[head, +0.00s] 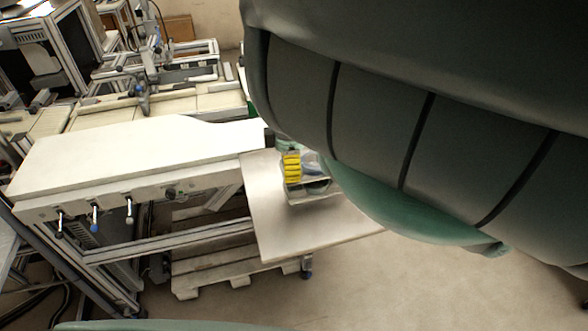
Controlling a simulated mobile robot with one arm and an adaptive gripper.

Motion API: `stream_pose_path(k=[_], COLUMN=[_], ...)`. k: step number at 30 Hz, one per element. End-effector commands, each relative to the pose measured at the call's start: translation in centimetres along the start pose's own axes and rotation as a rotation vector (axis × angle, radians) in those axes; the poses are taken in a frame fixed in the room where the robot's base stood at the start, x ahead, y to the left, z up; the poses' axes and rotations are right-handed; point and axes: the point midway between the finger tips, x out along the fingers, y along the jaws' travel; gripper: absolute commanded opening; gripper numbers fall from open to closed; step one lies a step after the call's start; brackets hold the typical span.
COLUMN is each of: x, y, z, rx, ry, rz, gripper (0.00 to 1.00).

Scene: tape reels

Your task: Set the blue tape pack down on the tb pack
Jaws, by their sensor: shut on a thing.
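A clear pack with a column of yellow reels (292,168) stands on the lower pale tabletop in the head view, beside the edge of my arm. Something bluish (313,164) shows at its right, partly behind my arm. I cannot tell whether it is the blue tape pack or part of the clear pack. I cannot tell for sure which thing is the tb pack. My large dark green arm covers the upper right and hides the area beyond. My gripper cannot be made out; it seems hidden behind the arm.
The lower tabletop (283,228) is bare in front of the pack. A higher white worktop (140,150) adjoins it at the left, with lever handles along its front. A wooden pallet (225,272) lies on the floor below. Machine frames stand at the back left.

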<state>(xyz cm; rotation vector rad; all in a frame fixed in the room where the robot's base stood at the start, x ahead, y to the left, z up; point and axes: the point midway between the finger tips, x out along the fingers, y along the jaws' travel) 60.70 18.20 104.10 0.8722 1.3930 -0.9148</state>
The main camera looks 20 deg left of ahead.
Motion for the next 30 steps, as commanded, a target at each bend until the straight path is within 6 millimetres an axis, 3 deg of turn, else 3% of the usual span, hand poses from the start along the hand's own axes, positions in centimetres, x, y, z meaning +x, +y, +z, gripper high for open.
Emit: stream_pose_path(k=[5, 15, 29, 30], x=[0.3, 3.4, 4.1, 4.0], y=[0.0, 0.0, 0.1, 0.1], z=[0.8, 0.6, 0.8, 0.8], rx=[-0.003, -0.003, -0.001, -0.001], ry=[0.001, 0.003, 0.0, 0.0], rz=[-0.002, -0.003, -0.001, -0.001], gripper=[0.24, 0.24, 0.24, 0.73])
